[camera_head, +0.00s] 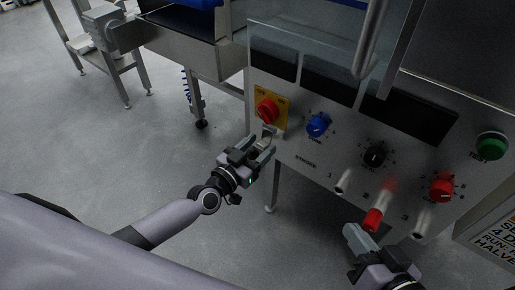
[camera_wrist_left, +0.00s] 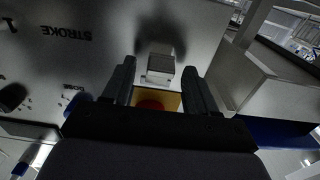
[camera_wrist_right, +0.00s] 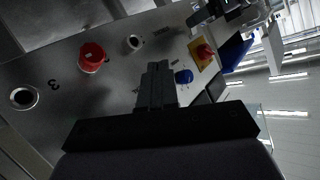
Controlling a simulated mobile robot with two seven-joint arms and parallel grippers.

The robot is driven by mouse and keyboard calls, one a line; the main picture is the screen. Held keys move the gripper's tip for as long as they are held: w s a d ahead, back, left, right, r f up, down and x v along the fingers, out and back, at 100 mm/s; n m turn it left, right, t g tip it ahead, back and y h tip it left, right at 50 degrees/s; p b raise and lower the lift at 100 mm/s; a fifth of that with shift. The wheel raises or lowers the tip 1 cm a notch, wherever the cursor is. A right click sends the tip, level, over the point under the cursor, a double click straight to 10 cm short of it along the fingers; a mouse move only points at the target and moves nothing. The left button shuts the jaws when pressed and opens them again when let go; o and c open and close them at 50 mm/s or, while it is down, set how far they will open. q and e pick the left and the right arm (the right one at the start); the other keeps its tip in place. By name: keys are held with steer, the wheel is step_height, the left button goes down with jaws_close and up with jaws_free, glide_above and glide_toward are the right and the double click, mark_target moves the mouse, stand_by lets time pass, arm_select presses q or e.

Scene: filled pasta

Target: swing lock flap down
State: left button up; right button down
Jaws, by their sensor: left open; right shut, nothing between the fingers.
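The lock flap seems to be the small grey metal piece (camera_head: 268,137) at the lower edge of the yellow plate (camera_head: 283,112) with the red rotary switch (camera_head: 266,110). In the left wrist view a grey block-like flap (camera_wrist_left: 160,68) stands out from the panel between the fingertips, with the yellow plate and red knob partly hidden behind the gripper. My left gripper (camera_head: 264,152) is open, its fingers either side of the flap; contact cannot be told. My right gripper (camera_head: 352,236) is shut and empty, beside the red plug (camera_head: 373,219) low on the panel.
The steel panel (camera_head: 300,150) also carries a blue knob (camera_head: 318,124), a black knob (camera_head: 375,154), a red knob (camera_head: 442,189) and a green button (camera_head: 492,146). Short metal stubs (camera_head: 343,181) line its lower edge. Open floor (camera_head: 120,150) lies to the left.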

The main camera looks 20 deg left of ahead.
arm_select(q)
steer(key=c, duration=1.1)
steer(key=shift+o, duration=0.2)
steer(key=shift+f+b, duration=0.25)
steer(key=shift+b, duration=0.35)
steer(key=b, duration=0.1)
steer(key=t+b, duration=0.1)
steer(key=b, duration=0.1)
steer(key=shift+w+f, duration=0.2)
steer(key=shift+f, duration=0.15)
steer(key=shift+w+r+t+b, duration=0.1)
steer(key=shift+w+t+b, duration=0.15)
steer(key=shift+t+b, duration=0.3)
steer(key=shift+w+d+t+h, duration=0.1)
steer(key=shift+t+h, duration=0.15)
steer(key=shift+h, duration=0.25)
arm_select(e)
steer(key=d+t, duration=0.1)
steer(key=d+n+t+h, duration=0.1)
steer(key=d, duration=0.1)
steer(key=shift+s+d+f+n, duration=0.1)
steer(key=shift+s+d+n, duration=0.05)
steer(key=shift+s+n, duration=0.2)
